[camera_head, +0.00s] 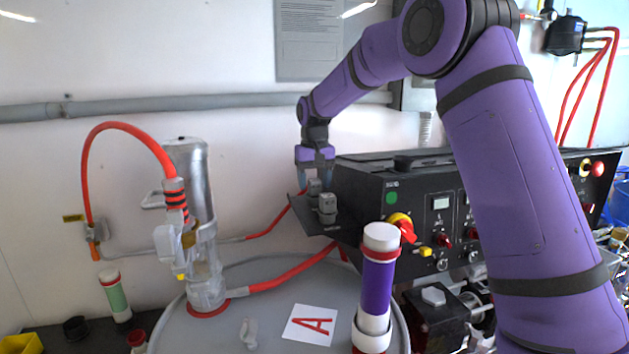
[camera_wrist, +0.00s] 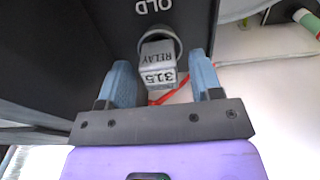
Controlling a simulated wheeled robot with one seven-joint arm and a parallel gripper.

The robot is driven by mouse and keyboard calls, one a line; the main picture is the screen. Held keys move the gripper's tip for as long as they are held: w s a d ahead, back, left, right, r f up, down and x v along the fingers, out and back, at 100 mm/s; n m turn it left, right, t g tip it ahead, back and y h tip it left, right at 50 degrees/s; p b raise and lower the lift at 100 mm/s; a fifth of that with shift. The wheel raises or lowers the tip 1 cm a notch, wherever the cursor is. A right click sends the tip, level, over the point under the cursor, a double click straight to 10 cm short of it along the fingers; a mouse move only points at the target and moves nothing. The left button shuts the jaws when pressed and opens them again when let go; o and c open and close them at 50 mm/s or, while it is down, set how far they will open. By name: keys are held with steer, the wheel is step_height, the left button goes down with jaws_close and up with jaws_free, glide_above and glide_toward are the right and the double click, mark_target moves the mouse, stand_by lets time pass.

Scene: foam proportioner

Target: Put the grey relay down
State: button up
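My gripper (camera_head: 314,178) points down over the small dark shelf (camera_head: 297,207) on the left side of the black control panel. In the wrist view, its two blue fingers (camera_wrist: 161,82) stand apart, with gaps beside a grey relay (camera_wrist: 158,66) marked "315 RELAY". This relay stands in a round grey holder by the word "OLD" on the dark surface. In the head view, a grey block (camera_head: 315,186) shows below the fingers, partly hidden. A second grey relay-like block (camera_head: 327,205) stands just in front of it.
The black control panel (camera_head: 372,203) lies right of the gripper. A red hose (camera_head: 297,270) crosses the drum.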

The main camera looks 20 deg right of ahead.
mark_target(314, 180)
steer(key=shift+r, duration=0.1)
step_height(314, 180, up, 12)
steer(key=s+d+r+t, duration=0.15)
steer(key=s+r, duration=0.35)
steer(key=s, duration=0.6)
steer(key=s+d+f+t, duration=0.1)
steer(key=s+f, duration=0.2)
steer(key=s, duration=0.8)
steer(key=s+d+f+t, duration=0.1)
steer(key=s+d+f, duration=0.1)
steer(key=s, duration=0.9)
steer(key=s+d+f+t, duration=0.2)
steer(key=s+f, duration=0.1)
steer(key=s, duration=0.8)
steer(key=shift+d+f, duration=0.2)
steer(key=shift+f, duration=0.2)
